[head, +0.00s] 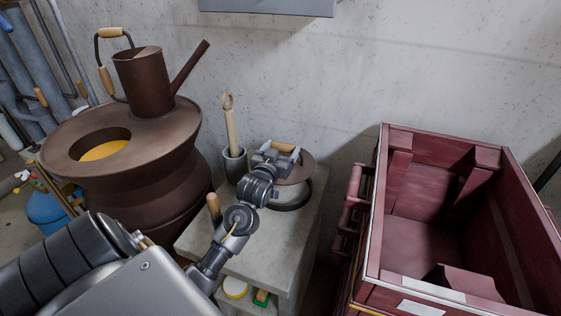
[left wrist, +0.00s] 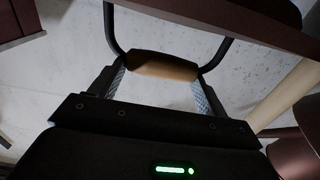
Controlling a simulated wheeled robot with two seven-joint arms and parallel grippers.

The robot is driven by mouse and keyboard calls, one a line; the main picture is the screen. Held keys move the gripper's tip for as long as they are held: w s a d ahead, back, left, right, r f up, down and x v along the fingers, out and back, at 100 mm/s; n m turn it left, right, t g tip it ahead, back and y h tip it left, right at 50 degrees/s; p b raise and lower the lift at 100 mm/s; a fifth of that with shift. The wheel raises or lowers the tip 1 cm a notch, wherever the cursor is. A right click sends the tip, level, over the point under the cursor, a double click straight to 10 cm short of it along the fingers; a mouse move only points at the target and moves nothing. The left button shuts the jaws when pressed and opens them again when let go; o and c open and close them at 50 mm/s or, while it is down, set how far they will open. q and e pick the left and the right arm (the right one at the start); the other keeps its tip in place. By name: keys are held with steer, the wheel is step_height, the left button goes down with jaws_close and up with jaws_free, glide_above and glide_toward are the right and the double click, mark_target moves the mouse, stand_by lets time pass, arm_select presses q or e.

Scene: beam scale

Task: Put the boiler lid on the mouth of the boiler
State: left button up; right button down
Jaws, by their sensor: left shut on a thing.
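The boiler (head: 165,165) is a large rust-brown drum at left in the head view. Its round mouth (head: 101,150) is open, with yellow showing inside. The boiler lid (head: 304,167) is a brown disc over the grey block, right of the boiler. My left gripper (head: 281,154) is shut on the lid's wooden handle (head: 283,146) and partly hides the lid. In the left wrist view the wooden handle (left wrist: 165,66) on its black bail lies between the fingers; the lid's dark edge (left wrist: 245,24) is at top. My right gripper is not in view.
A brown watering can (head: 142,82) stands on the boiler behind the mouth. A grey cup (head: 234,165) with a wooden-handled tool stands on the concrete block (head: 250,240), near a dark ring (head: 291,200) below the lid. A dark red crate (head: 385,225) is at right.

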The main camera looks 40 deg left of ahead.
arm_select(q)
steer(key=shift+r, duration=0.5)
